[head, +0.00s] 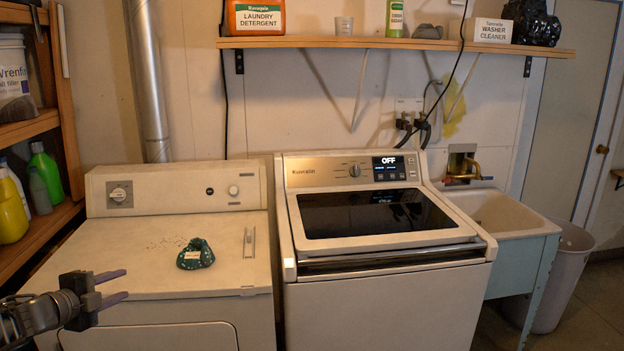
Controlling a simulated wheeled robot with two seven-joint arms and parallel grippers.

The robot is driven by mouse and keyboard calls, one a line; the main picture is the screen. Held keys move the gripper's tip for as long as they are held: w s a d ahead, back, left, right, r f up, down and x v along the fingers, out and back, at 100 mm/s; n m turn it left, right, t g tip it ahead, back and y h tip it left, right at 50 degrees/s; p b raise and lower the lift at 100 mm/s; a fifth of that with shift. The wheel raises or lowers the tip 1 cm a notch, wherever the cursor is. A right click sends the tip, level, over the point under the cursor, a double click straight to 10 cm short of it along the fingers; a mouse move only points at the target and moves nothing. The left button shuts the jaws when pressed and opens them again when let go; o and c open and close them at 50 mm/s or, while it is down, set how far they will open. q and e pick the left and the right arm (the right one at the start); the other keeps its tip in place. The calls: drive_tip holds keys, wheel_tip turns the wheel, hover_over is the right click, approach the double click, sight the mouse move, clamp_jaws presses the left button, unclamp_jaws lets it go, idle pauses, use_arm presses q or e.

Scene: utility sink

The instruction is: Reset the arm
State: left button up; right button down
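My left gripper (112,286) is at the lower left, in front of the dryer's front left part. Its two dark fingers point right and stand apart, with nothing between them. My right arm and gripper are not in view. The dryer (120,255) is cream coloured, with a dark green patterned item (196,254) that has a small pale label on its top. A small light strip-like object (249,242) lies to the right of that item.
The washer (380,265) stands right of the dryer, lid closed, display reading OFF. The utility sink (505,217) and a grey bin (568,270) are at the right. A wall shelf (400,43) holds detergent (257,17) and cleaner. A wooden rack (30,128) with bottles stands left.

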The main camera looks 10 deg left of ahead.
use_arm(q)
drive_tip(key=w+d+f+n+g+y, duration=0.1)
drive_tip(key=d+f+n, duration=0.2)
drive_tip(key=f+n, duration=0.35)
drive_tip(key=d+f+n+y, duration=0.1)
drive_tip(key=d+f+n, duration=0.1)
drive_tip(key=f+n, duration=0.5)
drive_tip(key=s+d+f+n+g+h, duration=0.1)
drive_tip(key=s+d+f+n+g, duration=0.1)
drive_tip(key=d+f, duration=0.5)
drive_tip(key=s+d+f+n+g, duration=0.2)
drive_tip(key=d+f, duration=0.4)
drive_tip(key=f, duration=0.2)
drive_tip(key=s+d+f+n+g+h, duration=0.1)
drive_tip(key=s+d+f+g, duration=0.3)
drive_tip(key=s+d, duration=0.9)
drive_tip(key=s+d+f+g+h, duration=0.3)
drive_tip(key=s+d+f+g, duration=0.1)
drive_tip(key=s+d+f, duration=0.6)
drive_tip(key=s+d, duration=0.3)
drive_tip(key=d, duration=0.3)
drive_tip(key=shift+s+d+n+g, duration=0.2)
drive_tip(key=shift+d+n+g, duration=0.1)
drive_tip(key=shift+d+n, duration=0.05)
drive_tip(key=shift+f, duration=0.1)
